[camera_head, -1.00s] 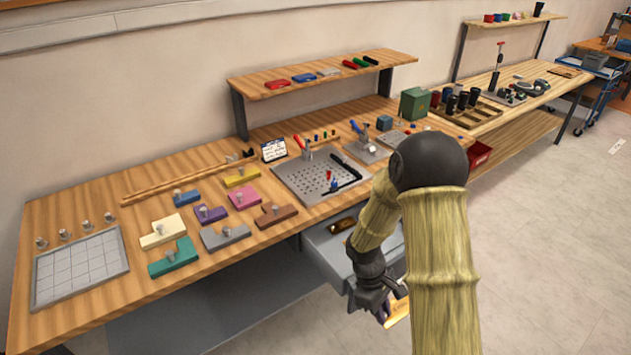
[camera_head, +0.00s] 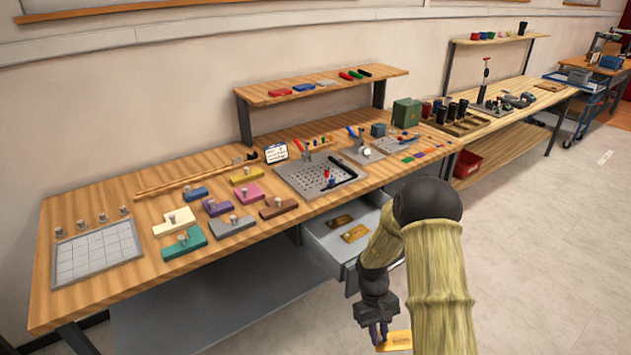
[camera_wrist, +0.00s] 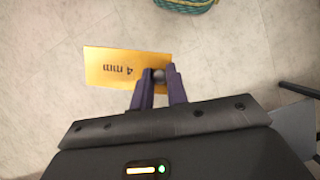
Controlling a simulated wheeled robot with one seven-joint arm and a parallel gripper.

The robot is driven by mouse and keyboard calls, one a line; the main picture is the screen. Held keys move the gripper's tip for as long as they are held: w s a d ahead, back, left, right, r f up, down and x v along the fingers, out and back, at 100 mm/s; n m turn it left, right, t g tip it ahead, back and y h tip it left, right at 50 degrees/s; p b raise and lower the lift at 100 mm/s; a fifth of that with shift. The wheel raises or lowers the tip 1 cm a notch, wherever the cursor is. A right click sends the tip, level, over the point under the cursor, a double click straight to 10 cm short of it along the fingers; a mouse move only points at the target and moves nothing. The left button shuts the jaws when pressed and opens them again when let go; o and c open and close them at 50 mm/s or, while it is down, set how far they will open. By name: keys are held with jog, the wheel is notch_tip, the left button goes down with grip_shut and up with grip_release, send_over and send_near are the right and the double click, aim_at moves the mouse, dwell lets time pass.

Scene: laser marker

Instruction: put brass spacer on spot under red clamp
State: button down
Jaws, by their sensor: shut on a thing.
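The brass spacer (camera_head: 398,340) is a flat golden plate. In the wrist view the brass spacer (camera_wrist: 110,67) shows dark "4 mm" lettering. My gripper (camera_head: 378,335) is shut on the spacer near one edge, low in front of the bench, over the floor; its two purple fingers also show in the wrist view (camera_wrist: 160,78). The red clamp (camera_head: 303,148) stands with its red handle tilted up at the back left of the grey perforated plate (camera_head: 292,178) on the bench. The spot under it is too small to make out.
A blue-handled clamp (camera_head: 355,137) stands right of the red one. Coloured blocks (camera_head: 180,243) lie left of the perforated plate. A green-rimmed basket (camera_wrist: 185,4) is on the floor.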

notch_tip(320, 180, down, 6)
jog(key=w+m+y+b, duration=0.1)
jog(key=w+m, duration=0.1)
jog(key=m, duration=0.2)
jog(key=shift+w+r+m+g+y, duration=0.15)
jog(key=shift+w+m+g+y, duration=0.15)
jog(key=shift+y, duration=0.1)
jog(key=shift+d, duration=0.15)
